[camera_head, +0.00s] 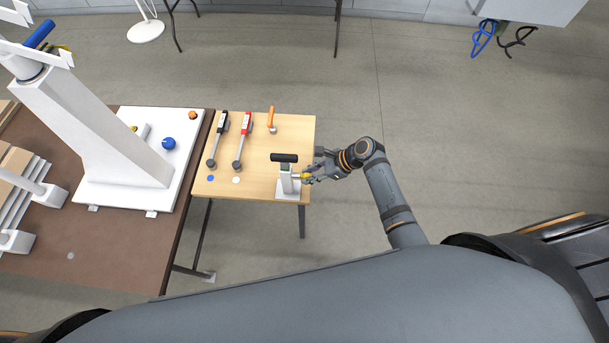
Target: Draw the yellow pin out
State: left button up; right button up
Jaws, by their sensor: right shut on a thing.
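The yellow pin (304,177) shows as a small yellow spot at the right side of a small white stand (287,182). The stand is at the near right corner of the light wooden table and has a black bar handle (284,157) across its top. My right gripper (309,176) comes in from the right and is shut on the yellow pin, right beside the stand. The fingers hide much of the pin, so I cannot tell how far it sits in the stand. My left gripper is not in view.
On the wooden table (262,140) lie a black-handled tool (218,140), a red-handled tool (243,140) and an orange-handled piece (271,117). A brown table (110,250) with a white board and tall white column (95,125) adjoins left. Floor to the right is clear.

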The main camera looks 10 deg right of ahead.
grip_shut()
jog(key=shift+d, duration=0.2)
jog(key=shift+s+d+p, duration=0.25)
jog(key=shift+d+p, duration=0.25)
jog(key=shift+d, duration=0.15)
jog(key=shift+s+d+p, duration=0.2)
jog(key=shift+d+p, duration=0.3)
jog(key=shift+d, duration=0.15)
jog(key=shift+d+p, duration=0.25)
jog(key=shift+p, duration=0.2)
